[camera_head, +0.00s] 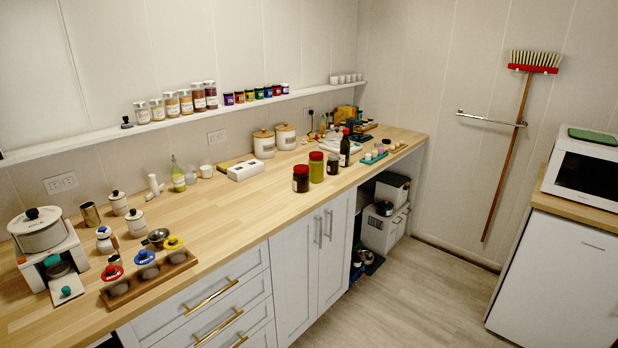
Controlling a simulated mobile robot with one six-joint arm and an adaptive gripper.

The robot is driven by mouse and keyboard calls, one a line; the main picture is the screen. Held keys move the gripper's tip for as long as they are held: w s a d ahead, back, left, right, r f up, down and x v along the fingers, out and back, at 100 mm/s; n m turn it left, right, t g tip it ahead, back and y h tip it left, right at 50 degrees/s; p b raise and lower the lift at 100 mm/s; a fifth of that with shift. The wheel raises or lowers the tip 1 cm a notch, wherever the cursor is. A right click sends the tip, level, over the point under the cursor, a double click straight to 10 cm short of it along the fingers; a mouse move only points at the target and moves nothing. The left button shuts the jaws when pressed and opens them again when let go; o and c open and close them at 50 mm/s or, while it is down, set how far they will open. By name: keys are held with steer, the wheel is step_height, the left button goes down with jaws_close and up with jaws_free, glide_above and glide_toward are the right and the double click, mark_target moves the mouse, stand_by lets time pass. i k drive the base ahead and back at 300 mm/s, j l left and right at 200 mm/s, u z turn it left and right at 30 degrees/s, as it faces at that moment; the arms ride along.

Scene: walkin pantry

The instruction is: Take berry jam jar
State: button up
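A smaller dark jar (332,164) stands right of that. My gripper is not in view.
A dark bottle (344,150) stands right of the jars. A white box (245,171) and two canisters (264,146) are behind them. A wall shelf (200,115) holds small jars.

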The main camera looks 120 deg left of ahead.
mark_target(300, 174)
steer(key=u, duration=3.85)
steer(key=i+u, duration=0.1)
steer(key=u, duration=0.25)
steer(key=i+l+u, duration=0.1)
steer(key=u, duration=0.25)
